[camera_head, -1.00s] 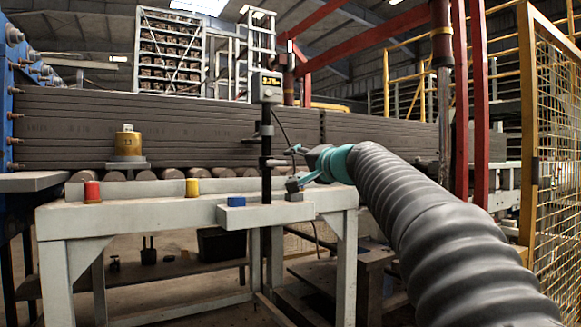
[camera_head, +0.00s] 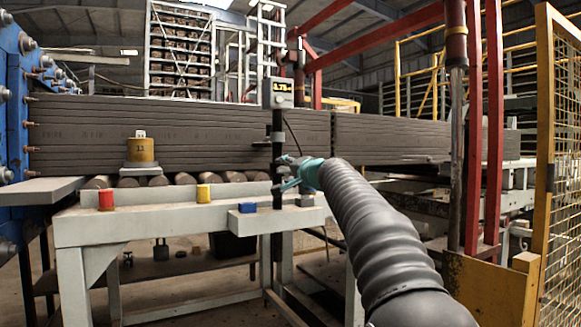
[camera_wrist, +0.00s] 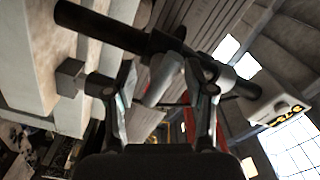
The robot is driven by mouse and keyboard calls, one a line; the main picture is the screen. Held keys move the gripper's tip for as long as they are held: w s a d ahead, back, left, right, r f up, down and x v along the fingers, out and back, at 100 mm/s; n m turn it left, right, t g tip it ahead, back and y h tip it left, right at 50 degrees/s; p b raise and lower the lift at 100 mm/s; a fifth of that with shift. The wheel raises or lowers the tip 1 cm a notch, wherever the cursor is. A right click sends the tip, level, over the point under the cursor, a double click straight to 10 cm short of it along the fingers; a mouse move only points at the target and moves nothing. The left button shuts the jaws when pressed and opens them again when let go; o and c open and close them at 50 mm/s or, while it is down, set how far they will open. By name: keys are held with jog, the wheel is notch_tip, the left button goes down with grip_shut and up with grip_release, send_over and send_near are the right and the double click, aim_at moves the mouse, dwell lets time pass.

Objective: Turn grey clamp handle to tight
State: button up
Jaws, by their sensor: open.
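In the wrist view the post (camera_wrist: 105,27) runs slanted across the top, with the display box (camera_wrist: 258,100) at the right. The grey clamp handle (camera_wrist: 163,84) is a short rounded bar beside the post. My gripper (camera_wrist: 163,98) is open, with one finger on each side of the handle; I cannot tell whether either touches it. In the head view my gripper (camera_head: 290,174) is at the post, and the handle is not clearly distinguishable there.
On the white bench (camera_head: 150,222) are a red piece (camera_head: 106,200), a yellow piece (camera_head: 203,193) and a blue block (camera_head: 247,207). A brass-coloured weight (camera_head: 141,151) stands behind, before the stacked grey slabs (camera_head: 200,130). A yellow mesh fence (camera_head: 560,200) is at the right.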

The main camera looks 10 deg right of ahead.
jog(key=shift+w, duration=0.25)
